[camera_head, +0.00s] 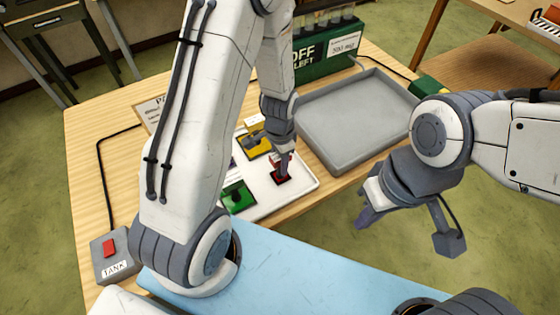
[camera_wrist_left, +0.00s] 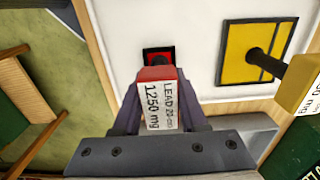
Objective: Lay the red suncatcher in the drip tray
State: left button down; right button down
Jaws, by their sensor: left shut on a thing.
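The red suncatcher (camera_head: 281,178) is a small red square with a dark edge, at the right part of a white board. It also shows in the left wrist view (camera_wrist_left: 158,54), below a red block with a white label reading "LEAD" and "1250 mg". My left gripper (camera_head: 284,160) points down over it and is shut on that labelled block (camera_wrist_left: 155,98). I cannot tell whether the suncatcher touches the board. The drip tray (camera_head: 318,150) is grey, shallow and empty, behind and right of the board. My right gripper (camera_head: 367,207) hangs in front of the tray; its jaw opening is unclear.
The white board (camera_head: 308,184) also holds a yellow suncatcher (camera_head: 252,147) and a green one (camera_head: 238,198). A green rack (camera_head: 330,60) stands behind the tray. A grey box with a red switch (camera_head: 109,247), labelled "TANK", sits at the left. My left arm hides part of the table.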

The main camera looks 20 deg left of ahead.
pick_arm(q)
jog(key=shift+c, duration=2.2)
grip_release()
jog(key=shift+f, duration=0.15)
jog(key=shift+r, duration=0.2)
notch_tip(320, 180, up, 11)
jog(key=shift+r+b, duration=0.2)
jog(key=shift+b, duration=0.55)
jog(key=shift+d+r, duration=0.15)
jog(key=shift+r, duration=0.15)
jog(key=s+d+r, duration=0.3)
jog(key=s+d, duration=0.3)
jog(key=s, duration=0.3)
jog(key=s+d+r+h, duration=0.1)
jog(key=s+d+r, duration=0.3)
jog(key=s, duration=0.5)
jog(key=shift+d, duration=1.1)
